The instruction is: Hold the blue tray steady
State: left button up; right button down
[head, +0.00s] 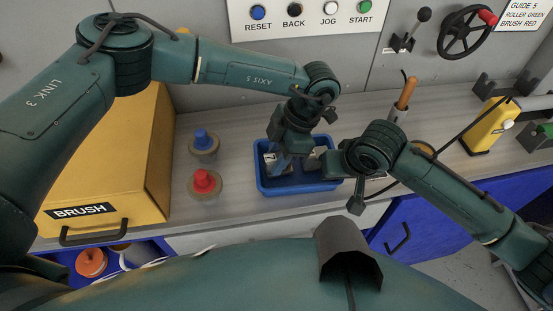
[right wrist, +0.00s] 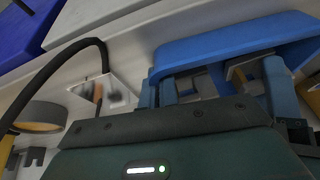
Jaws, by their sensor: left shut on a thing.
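The blue tray (head: 300,187) sits on the grey worktop, with small grey blocks inside. It also shows in the right wrist view (right wrist: 225,48). My left gripper (head: 281,165) points down into the tray, shut on a grey block (head: 270,158) with a dark mark; its fingers partly hide the grip. A second block (head: 315,163) lies to its right in the tray. My right gripper (right wrist: 218,90) is at the tray's right side, with its fingers wide apart. In the right wrist view the tray is close to these fingers; whether they touch it I cannot tell.
Red (head: 204,183) and blue (head: 203,141) knobbed pieces stand left of the tray. A yellow BRUSH box (head: 110,160) fills the left side. A holder with a wooden handle (head: 405,95) and a yellow block (head: 487,125) stand right. A button panel (head: 305,14) is behind.

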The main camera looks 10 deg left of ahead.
aim_at(276, 157)
pick_arm(q)
notch_tip(276, 157, up, 10)
jog(key=shift+f, duration=0.2)
pick_arm(e)
jog(key=c, duration=1.6)
grip_release()
jog(key=shift+r, duration=0.1)
jog(key=v, duration=1.2)
